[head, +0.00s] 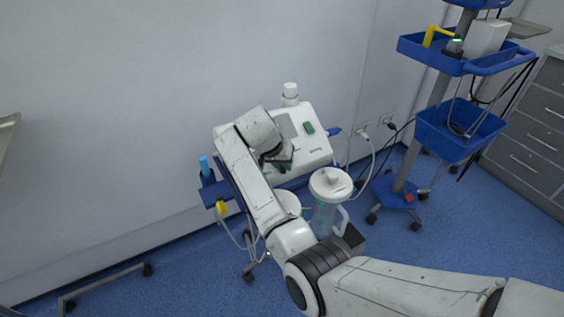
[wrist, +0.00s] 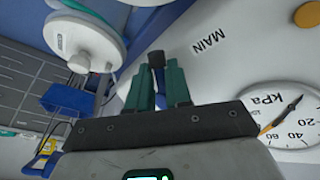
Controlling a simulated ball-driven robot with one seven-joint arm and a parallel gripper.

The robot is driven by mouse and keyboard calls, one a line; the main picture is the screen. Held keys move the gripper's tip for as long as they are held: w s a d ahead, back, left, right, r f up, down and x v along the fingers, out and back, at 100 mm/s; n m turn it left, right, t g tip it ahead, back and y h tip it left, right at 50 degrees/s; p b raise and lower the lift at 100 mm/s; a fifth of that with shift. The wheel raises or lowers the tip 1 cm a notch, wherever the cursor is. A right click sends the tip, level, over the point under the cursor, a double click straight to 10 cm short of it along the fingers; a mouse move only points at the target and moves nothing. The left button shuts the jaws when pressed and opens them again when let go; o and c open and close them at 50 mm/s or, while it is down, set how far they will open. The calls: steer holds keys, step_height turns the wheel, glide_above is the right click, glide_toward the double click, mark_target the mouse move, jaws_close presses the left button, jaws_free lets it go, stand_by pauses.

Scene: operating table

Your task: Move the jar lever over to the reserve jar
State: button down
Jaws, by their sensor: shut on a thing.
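The suction unit (head: 312,152) is a white box with a sloped front panel. My gripper (head: 283,166) is at this panel in the head view, and my forearm covers part of it. In the wrist view my gripper's green fingers (wrist: 158,76) are closed around the jar lever, a small dark knob (wrist: 157,58). The word MAIN (wrist: 207,42) is printed upside down on the panel to its right. A lidded clear jar (head: 325,205) hangs below the unit at right; a second jar (head: 289,203) is partly behind my arm. No RESERVE marking is visible.
A pressure gauge (wrist: 290,118) sits close to my gripper on the right in the wrist view. A white jar lid (wrist: 88,42) is at upper left. A blue-tray trolley (head: 455,130) and grey drawers (head: 530,130) stand at right. Floor at lower left is mostly free.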

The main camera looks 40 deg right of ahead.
steer(key=n+p, duration=0.1)
steer(key=n+h+p, duration=0.1)
steer(key=shift+s+d+n+t, duration=0.2)
steer(key=shift+s+n+t, duration=0.1)
steer(key=shift+s+t, duration=0.1)
steer(key=n, duration=0.1)
steer(key=n+t+h+p, duration=0.1)
steer(key=n, duration=0.1)
steer(key=shift+s+d+f+t+h, duration=0.2)
steer(key=shift+s+d+t+h, duration=0.1)
steer(key=shift+d+h, duration=0.1)
steer(key=n, duration=0.1)
steer(key=n+t+p, duration=0.1)
steer(key=n, duration=0.1)
steer(key=shift+d+f+h, duration=0.1)
steer(key=shift+d+h, duration=0.25)
steer(key=shift+h, duration=0.05)
steer(key=shift+s+d+n+t, duration=0.1)
steer(key=shift+d+n+t, duration=0.15)
steer(key=shift+n+t, duration=0.6)
steer(key=shift+d+n+t, duration=0.25)
steer(key=shift+n+t, duration=0.3)
steer(key=shift+n, duration=0.5)
steer(key=c, duration=1.3)
jaws_free()
steer(key=shift+c, duration=0.2)
steer(key=p+v, duration=0.1)
steer(key=v, duration=1)
